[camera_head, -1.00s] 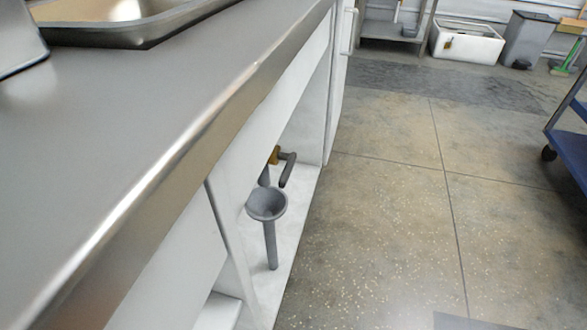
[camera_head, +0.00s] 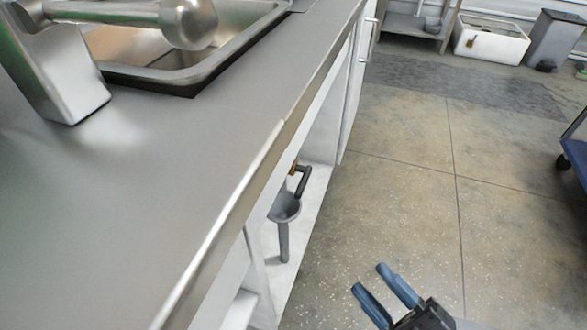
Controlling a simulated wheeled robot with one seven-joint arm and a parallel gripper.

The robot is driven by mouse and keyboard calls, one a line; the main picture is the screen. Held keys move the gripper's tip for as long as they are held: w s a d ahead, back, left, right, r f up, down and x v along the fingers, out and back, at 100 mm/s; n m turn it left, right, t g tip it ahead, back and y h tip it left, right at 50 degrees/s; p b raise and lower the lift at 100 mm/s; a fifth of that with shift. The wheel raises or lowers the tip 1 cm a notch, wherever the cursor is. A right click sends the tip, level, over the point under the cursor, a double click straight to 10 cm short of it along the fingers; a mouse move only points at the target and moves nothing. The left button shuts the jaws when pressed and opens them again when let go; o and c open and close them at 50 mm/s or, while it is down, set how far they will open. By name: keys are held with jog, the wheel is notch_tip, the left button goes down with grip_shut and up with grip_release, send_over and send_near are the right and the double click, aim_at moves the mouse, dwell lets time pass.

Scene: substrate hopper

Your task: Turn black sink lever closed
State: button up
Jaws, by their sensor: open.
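The black lever (camera_head: 303,181) is a dark bent handle on a small brass-coloured fitting (camera_head: 292,168) inside the open cabinet under the counter. It is partly hidden by the counter's edge. A grey funnel-shaped drain (camera_head: 285,206) with a pipe stands just below and in front of it. My gripper (camera_head: 370,285) is at the bottom, over the floor, to the right of and below the lever in the picture. Its two blue fingers are apart with nothing between them. It does not touch the lever.
The steel counter (camera_head: 190,160) with a sink basin (camera_head: 235,50) and a tap (camera_head: 185,22) overhangs the cabinet. A blue cart (camera_head: 577,155) stands at the far right. A white tub (camera_head: 492,40) and a grey bin (camera_head: 555,40) are at the back. The floor between is clear.

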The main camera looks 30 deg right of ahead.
jog(key=w+d+n+g+y+p, duration=0.2)
jog(key=w+n+g+y+p, duration=0.55)
jog(key=w+n, duration=1)
jog(key=w+a+m, duration=0.2)
jog(key=w+a, duration=0.3)
jog(key=w, duration=0.2)
jog(key=shift+m+t, duration=0.35)
jog(key=shift+r+y, duration=0.1)
jog(key=shift+y, duration=0.15)
jog(key=shift+d, duration=0.1)
grip_shut()
